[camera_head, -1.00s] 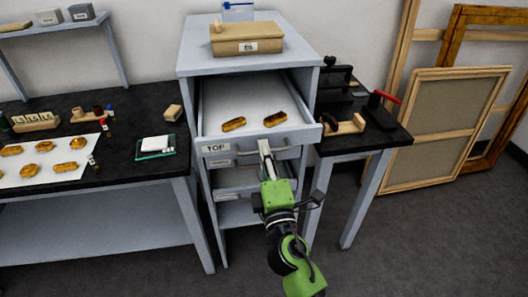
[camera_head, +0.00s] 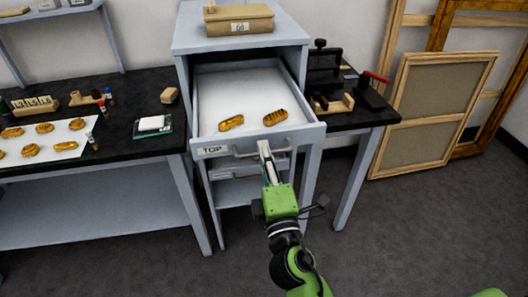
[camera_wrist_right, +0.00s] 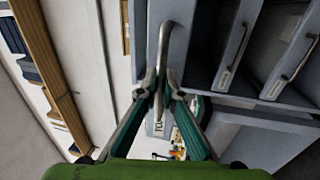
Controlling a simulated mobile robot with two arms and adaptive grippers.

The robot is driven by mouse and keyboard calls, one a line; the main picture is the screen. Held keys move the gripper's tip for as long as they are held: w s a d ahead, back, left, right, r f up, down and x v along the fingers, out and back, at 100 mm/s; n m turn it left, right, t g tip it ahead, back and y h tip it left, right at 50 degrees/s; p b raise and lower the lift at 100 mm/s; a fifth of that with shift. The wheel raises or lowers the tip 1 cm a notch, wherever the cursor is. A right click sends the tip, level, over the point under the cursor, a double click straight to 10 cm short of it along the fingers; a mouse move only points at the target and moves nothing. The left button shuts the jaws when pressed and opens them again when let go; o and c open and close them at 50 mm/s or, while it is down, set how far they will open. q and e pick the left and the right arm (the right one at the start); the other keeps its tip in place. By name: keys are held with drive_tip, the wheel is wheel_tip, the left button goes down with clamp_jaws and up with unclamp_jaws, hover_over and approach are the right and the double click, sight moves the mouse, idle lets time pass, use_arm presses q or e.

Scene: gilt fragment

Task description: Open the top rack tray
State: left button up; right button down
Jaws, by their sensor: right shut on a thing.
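The top rack tray (camera_head: 240,85) is a grey drawer with a pale liner, pulled well out of the grey cabinet (camera_head: 245,44) and marked "TOP" on its front. Two gilt fragments lie in it, a left one (camera_head: 231,123) and a right one (camera_head: 275,117). My right gripper (camera_head: 264,146) is shut on the tray's bar handle (camera_head: 241,156). In the right wrist view, the fingers of this gripper (camera_wrist_right: 160,88) close around the handle (camera_wrist_right: 164,48). My left gripper is not in view.
Lower trays (camera_head: 233,171) sit in the cabinet under the top one. A black worktop (camera_head: 110,150) with several gilt pieces on white paper stands at left. A small table (camera_head: 365,118) with tools stands at right, with framed panels (camera_head: 432,110) behind. Floor in front is clear.

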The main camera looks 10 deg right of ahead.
drive_tip(key=c, duration=2.2)
unclamp_jaws()
drive_tip(key=shift+s, duration=0.1)
drive_tip(key=s, duration=0.4)
drive_tip(key=s+f, duration=0.1)
drive_tip(key=s, duration=0.2)
drive_tip(key=s+f, duration=0.1)
drive_tip(key=s, duration=0.3)
drive_tip(key=shift+s+a+f, duration=0.15)
drive_tip(key=shift+s, duration=0.15)
